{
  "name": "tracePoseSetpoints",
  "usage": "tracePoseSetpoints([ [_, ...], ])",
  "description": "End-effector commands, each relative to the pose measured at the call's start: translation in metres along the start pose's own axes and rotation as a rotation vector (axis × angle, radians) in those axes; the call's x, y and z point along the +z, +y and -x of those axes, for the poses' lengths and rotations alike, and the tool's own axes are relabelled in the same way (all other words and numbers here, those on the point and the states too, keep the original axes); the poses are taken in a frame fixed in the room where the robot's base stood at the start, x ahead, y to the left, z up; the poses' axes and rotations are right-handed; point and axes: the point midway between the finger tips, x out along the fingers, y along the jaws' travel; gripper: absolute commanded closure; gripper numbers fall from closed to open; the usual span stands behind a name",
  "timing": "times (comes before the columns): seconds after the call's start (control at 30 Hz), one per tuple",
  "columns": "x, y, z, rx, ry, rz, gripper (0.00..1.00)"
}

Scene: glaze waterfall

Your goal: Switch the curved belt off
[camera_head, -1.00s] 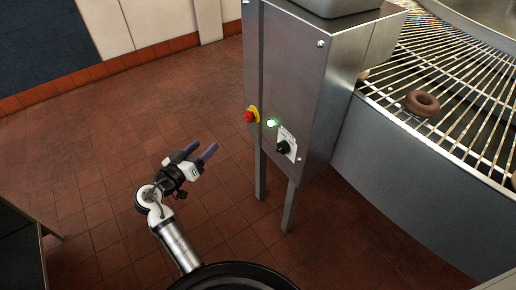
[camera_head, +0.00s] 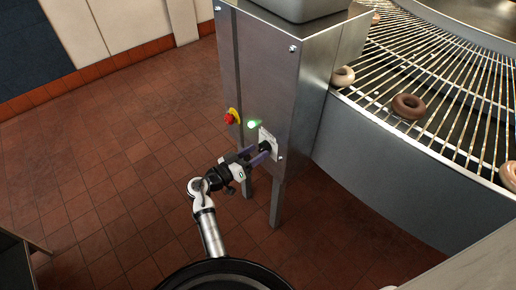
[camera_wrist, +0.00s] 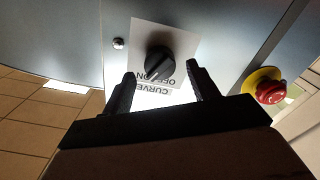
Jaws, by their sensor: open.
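The black rotary knob (camera_wrist: 158,62) sits on a white plate (camera_wrist: 180,42) marked ON, OFF and CURVE, which appears upside down in the wrist view. The knob's ridge slants toward the ON side. In the head view the knob (camera_head: 265,146) is on the front of the steel control cabinet (camera_head: 262,80). A green lamp (camera_head: 254,124) glows beside it. My gripper (camera_head: 258,152) is open at the plate, fingers pointing at the knob. In the wrist view my gripper's fingertips (camera_wrist: 161,80) straddle the line to the knob; I cannot tell whether they touch it.
A red emergency button with a yellow collar (camera_head: 231,116) is left of the lamp; it also shows in the wrist view (camera_wrist: 268,90). The curved wire belt (camera_head: 440,80) carries several donuts, one brown (camera_head: 408,106). The tiled floor (camera_head: 110,180) at left is clear.

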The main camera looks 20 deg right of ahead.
Motion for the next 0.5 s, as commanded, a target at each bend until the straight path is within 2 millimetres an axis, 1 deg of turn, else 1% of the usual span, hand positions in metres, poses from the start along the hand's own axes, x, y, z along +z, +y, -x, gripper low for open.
tracePoseSetpoints([
  [0.03,-0.001,0.001,-0.006,0.001,0.0,0.0,0.41],
  [0.1,-0.001,0.0,-0.011,0.0,0.0,-0.001,0.41],
  [0.2,-0.001,0.0,-0.016,-0.001,0.0,-0.001,0.41],
  [0.47,0.0,0.0,-0.017,-0.002,0.0,-0.002,0.41],
  [0.5,0.0,0.0,-0.017,-0.002,0.0,-0.002,0.43],
])
